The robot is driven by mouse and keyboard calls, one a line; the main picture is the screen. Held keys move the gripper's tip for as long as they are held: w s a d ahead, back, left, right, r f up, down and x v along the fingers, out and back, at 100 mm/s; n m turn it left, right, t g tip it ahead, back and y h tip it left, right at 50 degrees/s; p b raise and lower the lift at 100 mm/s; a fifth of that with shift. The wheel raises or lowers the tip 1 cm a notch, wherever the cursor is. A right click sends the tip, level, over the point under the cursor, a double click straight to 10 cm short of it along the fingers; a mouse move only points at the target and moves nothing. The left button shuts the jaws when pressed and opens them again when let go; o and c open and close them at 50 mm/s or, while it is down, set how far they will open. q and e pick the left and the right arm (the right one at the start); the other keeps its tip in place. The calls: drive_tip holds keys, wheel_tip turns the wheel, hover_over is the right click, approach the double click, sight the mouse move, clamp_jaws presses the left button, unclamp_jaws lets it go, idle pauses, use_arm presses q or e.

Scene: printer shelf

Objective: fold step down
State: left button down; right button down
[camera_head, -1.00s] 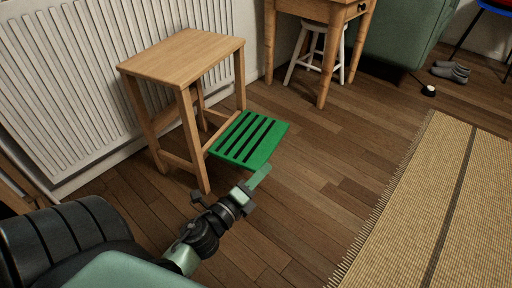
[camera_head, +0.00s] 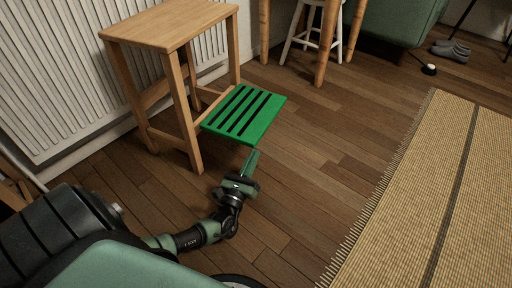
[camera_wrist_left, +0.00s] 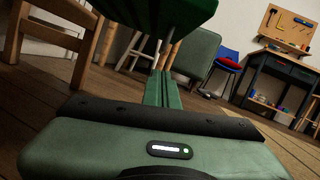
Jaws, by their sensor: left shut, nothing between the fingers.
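A wooden step stool (camera_head: 172,24) stands against the radiator in the head view. Its green slatted step (camera_head: 245,114) sticks out to the right of the stool, roughly level and low above the floor. My left gripper (camera_head: 251,160) is just below and in front of the step's near edge, with its fingers shut and empty. In the left wrist view the closed fingers (camera_wrist_left: 163,90) point forward, and the underside of the green step (camera_wrist_left: 165,14) hangs above them. Whether the fingertips touch the step is unclear. My right gripper is not in view.
A white radiator (camera_head: 60,75) is behind the stool. A wooden table (camera_head: 328,45) with a white stool (camera_head: 300,38) under it stands at the back. A woven rug (camera_head: 440,190) lies to the right. Bare wooden floor (camera_head: 310,190) is free between stool and rug.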

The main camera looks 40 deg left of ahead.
use_arm(q)
drive_tip(key=b+x, duration=0.3)
drive_tip(key=x, duration=0.5)
drive_tip(key=shift+w, duration=0.2)
drive_tip(key=shift+r, duration=0.1)
